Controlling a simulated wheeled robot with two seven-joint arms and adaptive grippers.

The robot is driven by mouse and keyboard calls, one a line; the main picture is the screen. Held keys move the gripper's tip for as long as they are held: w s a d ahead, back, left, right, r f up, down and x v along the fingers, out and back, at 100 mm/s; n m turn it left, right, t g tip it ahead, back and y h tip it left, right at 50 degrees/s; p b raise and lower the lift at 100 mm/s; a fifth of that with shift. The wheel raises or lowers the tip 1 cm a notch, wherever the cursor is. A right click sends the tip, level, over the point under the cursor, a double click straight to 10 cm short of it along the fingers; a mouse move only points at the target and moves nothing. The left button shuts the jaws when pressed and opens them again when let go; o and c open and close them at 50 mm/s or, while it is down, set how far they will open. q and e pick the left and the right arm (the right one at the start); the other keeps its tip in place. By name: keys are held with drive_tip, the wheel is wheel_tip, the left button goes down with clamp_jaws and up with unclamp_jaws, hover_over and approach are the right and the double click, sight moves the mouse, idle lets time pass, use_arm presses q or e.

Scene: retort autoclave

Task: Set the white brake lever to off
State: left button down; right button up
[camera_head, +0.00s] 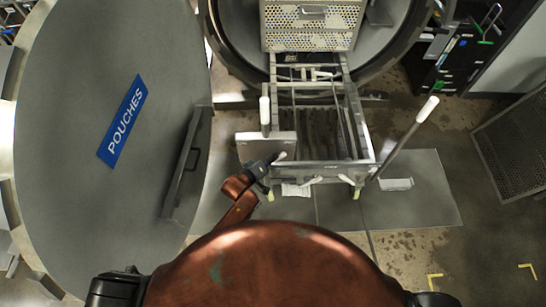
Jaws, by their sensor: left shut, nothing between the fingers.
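A wheeled metal cart frame (364,135) stands in front of the round autoclave opening. Several white-tipped levers show on it. A small white lever (281,156) sits at its near left corner, by a grey plate (265,148). More small white levers (313,181) are along the near edge. Which one is the brake lever, and its marked positions, are too small to tell. My left gripper (268,170) is shut and empty at the near left corner, just below the small white lever; I cannot tell whether they touch. My right gripper is out of view.
A long lever with a white grip (427,109) leans out at the cart's right. An upright white grip (264,110) stands at its left. The open round door (70,190) with a POUCHES sign fills the left. A perforated basket (312,20) is in the opening.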

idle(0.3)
use_arm(q)
drive_tip(key=w+a+r+p+v, duration=0.1)
drive_tip(key=p+v, duration=0.3)
drive_tip(key=v, duration=0.8)
drive_tip(key=shift+w+a+r+p, duration=0.2)
drive_tip(key=shift+a+p, duration=0.15)
drive_tip(key=shift+a, duration=0.3)
